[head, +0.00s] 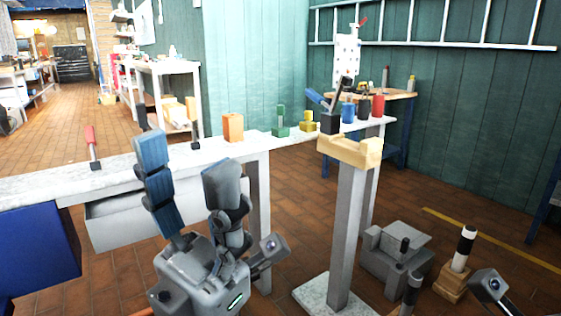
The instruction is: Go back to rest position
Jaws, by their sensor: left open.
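My left gripper (190,165) is in the lower left of the head view, with its two fingers pointing up and spread apart. Nothing is between them. The fingers overlap the front edge of the white worktop (50,187) in the picture; I cannot tell how close they are to it. At the lower right edge, a small grey part with a lens (491,285) looks like part of my right arm.
A grey post (346,235) with a pale yellow block (350,150) on top stands right of my left gripper. An orange block (233,128), green piece (280,125) and red-handled tool (91,142) stand on the worktop. A grey block (395,262) and striped post (465,245) stand low at right.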

